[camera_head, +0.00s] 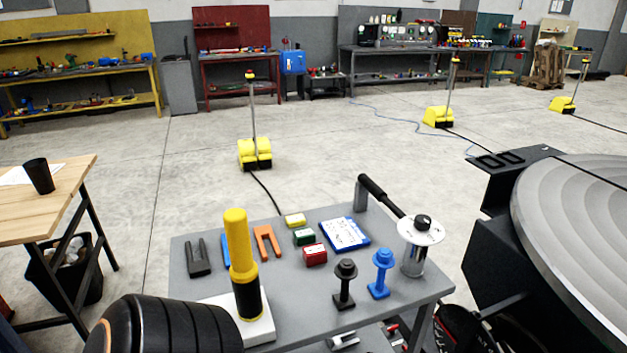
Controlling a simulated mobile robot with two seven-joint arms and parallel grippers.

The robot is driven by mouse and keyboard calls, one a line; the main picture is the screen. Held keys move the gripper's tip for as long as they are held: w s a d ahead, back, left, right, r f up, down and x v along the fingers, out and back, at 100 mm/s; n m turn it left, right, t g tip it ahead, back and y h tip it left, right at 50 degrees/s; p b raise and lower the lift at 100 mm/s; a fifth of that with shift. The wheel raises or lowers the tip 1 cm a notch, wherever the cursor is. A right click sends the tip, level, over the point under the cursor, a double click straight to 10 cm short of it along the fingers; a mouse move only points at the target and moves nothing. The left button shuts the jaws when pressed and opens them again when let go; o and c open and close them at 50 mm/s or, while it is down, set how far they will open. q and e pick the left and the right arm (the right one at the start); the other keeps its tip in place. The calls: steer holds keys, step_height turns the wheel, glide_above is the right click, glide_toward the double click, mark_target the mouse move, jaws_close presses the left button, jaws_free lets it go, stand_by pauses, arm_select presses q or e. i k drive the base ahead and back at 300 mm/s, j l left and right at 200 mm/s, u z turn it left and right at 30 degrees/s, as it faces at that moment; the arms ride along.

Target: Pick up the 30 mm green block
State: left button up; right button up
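The green block (304,237) lies on the grey table (400,307), near the middle of its top. A yellow block (295,220) is just behind it and a larger red block (315,254) is just in front. The green block's top and front show, with a small light label on the front. Neither of my grippers is in view.
Orange (267,243) and dark grey (199,258) forked pieces lie left of the blocks; a yellow-black post (240,255) stands nearer. A blue-white case (345,234) lies right. Black (345,283) and blue (381,273) bolt-like pieces stand in front. A large grey disc (580,245) is right.

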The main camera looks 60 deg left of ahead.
mark_target(307, 235)
steer(key=u, duration=1.7)
